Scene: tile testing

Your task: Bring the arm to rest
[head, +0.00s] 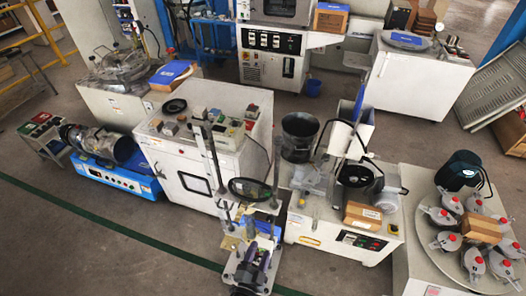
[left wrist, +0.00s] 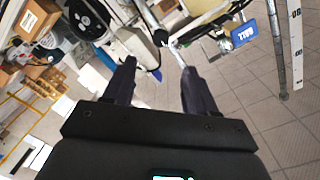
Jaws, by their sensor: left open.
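My left gripper (left wrist: 159,66) is open in the left wrist view. Its two dark fingers point up the picture and stand well apart, with nothing held between them. A thin pale rod with a dark end (left wrist: 175,50) shows beyond the fingertips, near the right finger; I cannot tell how far off it is. In the head view I cannot clearly pick out the left gripper among the crowded machines. My right gripper is not in view.
A black wheel (head: 357,172) and cardboard box (head: 362,215) sit on the white machine right of centre. A tall pole stand (head: 215,165) rises left of it. Red-knobbed metal jars (head: 446,242) ring a round table at right. Bare floor (head: 75,240) lies at lower left.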

